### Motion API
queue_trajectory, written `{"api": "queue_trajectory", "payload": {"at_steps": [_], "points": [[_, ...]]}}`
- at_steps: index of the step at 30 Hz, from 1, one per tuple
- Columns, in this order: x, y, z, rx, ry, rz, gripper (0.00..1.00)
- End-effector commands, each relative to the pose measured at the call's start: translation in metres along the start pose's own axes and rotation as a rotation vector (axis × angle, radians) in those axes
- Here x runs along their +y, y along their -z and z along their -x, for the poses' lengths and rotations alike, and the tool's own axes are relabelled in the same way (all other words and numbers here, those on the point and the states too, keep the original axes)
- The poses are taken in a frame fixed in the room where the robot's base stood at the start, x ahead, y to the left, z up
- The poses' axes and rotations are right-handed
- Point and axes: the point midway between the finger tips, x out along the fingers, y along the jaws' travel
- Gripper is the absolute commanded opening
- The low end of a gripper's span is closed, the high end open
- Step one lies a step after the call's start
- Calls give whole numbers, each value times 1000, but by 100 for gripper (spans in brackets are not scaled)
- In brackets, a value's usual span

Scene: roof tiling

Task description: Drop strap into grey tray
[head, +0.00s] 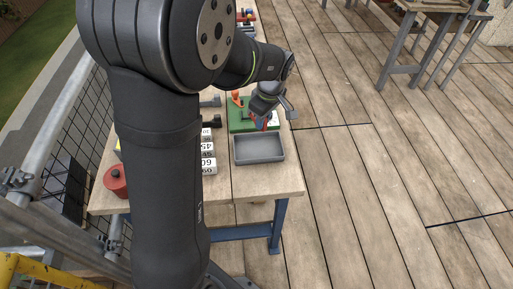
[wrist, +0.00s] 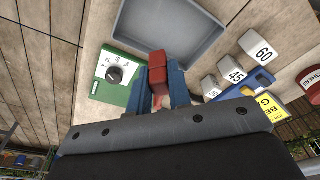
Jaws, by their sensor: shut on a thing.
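The grey tray (head: 260,160) lies on the wooden workbench and looks empty. In the wrist view it is at the top (wrist: 175,25). My gripper (head: 268,121) is just behind the tray in the head view, pointing down. In the wrist view its blue fingers (wrist: 158,84) are shut on a red piece (wrist: 157,66), which I take to be the strap. Only its end shows clearly; the rest is hidden between the fingers. The red end appears close to the tray's near rim in the wrist view. I cannot tell how high it is above the bench.
A green box with a dial (wrist: 112,75) is beside the fingers. White blocks marked with numbers (wrist: 253,46) stand in a row left of the tray in the head view. A red round container (head: 116,182) is at the bench's front left corner.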

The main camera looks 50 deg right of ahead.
Motion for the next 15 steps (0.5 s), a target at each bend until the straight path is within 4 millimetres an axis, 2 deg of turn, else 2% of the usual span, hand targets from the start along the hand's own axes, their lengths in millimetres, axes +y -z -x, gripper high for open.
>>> {"api": "queue_trajectory", "payload": {"at_steps": [6, 15], "points": [[0, -3, -22, -1, 2, 1, 3], [0, -4, -29, 0, -1, 1, 3]]}}
